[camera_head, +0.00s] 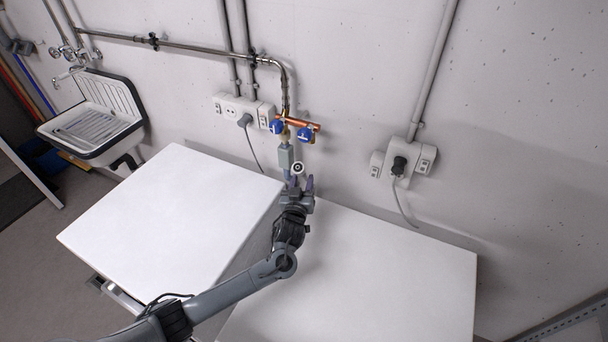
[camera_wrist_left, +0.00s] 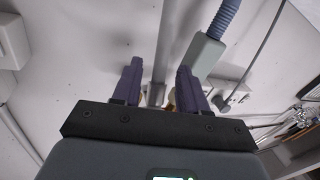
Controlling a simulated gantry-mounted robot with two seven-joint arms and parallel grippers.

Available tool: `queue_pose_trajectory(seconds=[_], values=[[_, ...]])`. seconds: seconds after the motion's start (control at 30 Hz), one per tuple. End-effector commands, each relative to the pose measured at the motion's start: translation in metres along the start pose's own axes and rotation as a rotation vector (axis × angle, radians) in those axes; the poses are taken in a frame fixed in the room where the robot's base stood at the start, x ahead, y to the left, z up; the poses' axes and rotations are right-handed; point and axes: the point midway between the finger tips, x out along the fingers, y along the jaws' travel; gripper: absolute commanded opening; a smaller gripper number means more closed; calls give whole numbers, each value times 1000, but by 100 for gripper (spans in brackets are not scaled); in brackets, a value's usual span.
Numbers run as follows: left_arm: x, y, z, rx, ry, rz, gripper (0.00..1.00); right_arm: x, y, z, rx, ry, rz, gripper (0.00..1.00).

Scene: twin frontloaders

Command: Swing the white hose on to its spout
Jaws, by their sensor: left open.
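My left gripper (camera_head: 297,183) is at the wall behind the gap between two white machine tops. In the left wrist view its two purple fingers (camera_wrist_left: 160,82) are apart, with a grey pipe-like part (camera_wrist_left: 157,60) showing between or beyond them. A white ring with a dark centre (camera_head: 298,168) shows just above the fingertips in the head view; I cannot tell whether it is the white hose's end or a spout. A grey block (camera_head: 285,156) hangs beside it; in the wrist view a block (camera_wrist_left: 205,52) carries a blue-grey ribbed hose (camera_wrist_left: 225,14). No white hose is clearly visible.
A copper pipe (camera_head: 300,122) has blue valve handles (camera_head: 305,135) above the gripper. The left top (camera_head: 170,220) and right top (camera_head: 370,270) are bare. Sockets with grey cables (camera_head: 400,165) are on the wall. A sink (camera_head: 95,115) hangs at the left.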

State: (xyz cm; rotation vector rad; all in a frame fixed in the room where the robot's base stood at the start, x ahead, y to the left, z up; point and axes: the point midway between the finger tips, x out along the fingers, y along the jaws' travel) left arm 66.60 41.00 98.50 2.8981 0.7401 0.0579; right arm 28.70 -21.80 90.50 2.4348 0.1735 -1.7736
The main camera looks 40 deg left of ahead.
Motion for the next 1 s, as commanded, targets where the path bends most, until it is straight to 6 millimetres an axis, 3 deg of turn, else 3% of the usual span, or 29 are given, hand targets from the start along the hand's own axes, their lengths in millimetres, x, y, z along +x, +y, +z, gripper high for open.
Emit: queue_pose_trajectory(seconds=[0.23, 0.67, 0.97, 1.0], values=[[27, 0, 0, 1, 1, -1, 43, -1, 0, -1, 0, 1, 0, 43], [33, 0, 0, 0, 0, 0, 43, -2, 0, -1, 0, 2, 1, 43], [33, 0, 0, 0, 0, 0, 0, -2, 0, -1, 0, 2, 1, 43], [33, 0, 0, 0, 0, 0, 0, -2, 0, -1, 0, 2, 1, 43]])
